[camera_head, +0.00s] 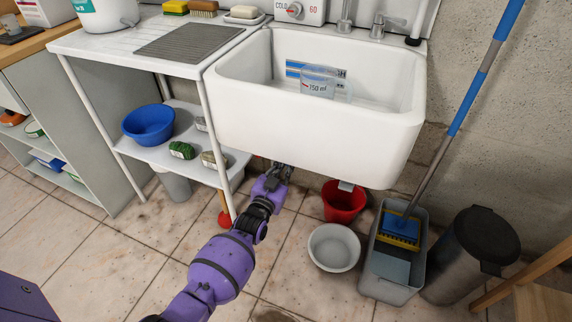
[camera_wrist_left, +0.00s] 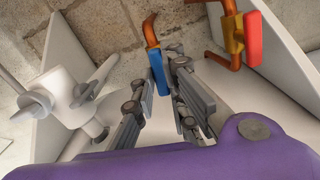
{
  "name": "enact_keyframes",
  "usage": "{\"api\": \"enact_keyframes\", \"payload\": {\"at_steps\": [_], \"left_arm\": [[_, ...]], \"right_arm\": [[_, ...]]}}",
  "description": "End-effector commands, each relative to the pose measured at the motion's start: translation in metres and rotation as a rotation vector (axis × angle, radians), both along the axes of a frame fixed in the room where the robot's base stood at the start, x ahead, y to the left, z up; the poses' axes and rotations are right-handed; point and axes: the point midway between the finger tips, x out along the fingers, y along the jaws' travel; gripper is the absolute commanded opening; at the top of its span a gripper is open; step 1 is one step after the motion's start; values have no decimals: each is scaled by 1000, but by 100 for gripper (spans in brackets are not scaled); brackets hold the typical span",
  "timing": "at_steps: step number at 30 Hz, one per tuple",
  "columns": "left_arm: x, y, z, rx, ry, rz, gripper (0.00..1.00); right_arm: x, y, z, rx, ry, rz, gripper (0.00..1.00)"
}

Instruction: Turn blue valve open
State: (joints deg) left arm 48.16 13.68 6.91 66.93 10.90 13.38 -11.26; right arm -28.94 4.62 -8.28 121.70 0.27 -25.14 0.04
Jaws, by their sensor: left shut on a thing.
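The blue valve (camera_wrist_left: 157,72) shows in the left wrist view as a flat blue handle below a short copper pipe (camera_wrist_left: 150,32). The handle runs roughly in line with that pipe. My left gripper (camera_wrist_left: 161,84) is shut on the blue handle, with a grey finger on either side of it. The valve's body is hidden behind the handle and fingers. In the head view my left gripper (camera_head: 278,172) reaches under the front of the white sink, and the valve itself cannot be made out there. My right gripper is in neither view.
A red-handled valve (camera_wrist_left: 254,38) on a brass body and copper pipe is close on the right. White drain pipework (camera_wrist_left: 62,95) is on the left. The sink (camera_head: 310,130) overhangs my arm. A red bucket (camera_head: 343,202) and white basin (camera_head: 334,247) stand on the floor nearby.

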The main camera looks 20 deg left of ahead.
Motion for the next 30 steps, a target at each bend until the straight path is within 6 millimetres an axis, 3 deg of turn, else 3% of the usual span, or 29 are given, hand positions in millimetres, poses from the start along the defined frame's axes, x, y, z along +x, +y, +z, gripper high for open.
{"api": "enact_keyframes", "payload": {"at_steps": [10, 27, 28, 30], "left_arm": [[-1, 0, -1, -152, 7, -1, 0], [-1, 0, -1, -184, 9, 0, 0], [-1, 0, -1, -184, 9, 0, 14], [-1, 0, -1, -184, 8, -1, 23]], "right_arm": [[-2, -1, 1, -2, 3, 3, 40], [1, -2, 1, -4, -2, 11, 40], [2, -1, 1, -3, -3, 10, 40], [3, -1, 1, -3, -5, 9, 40]]}}
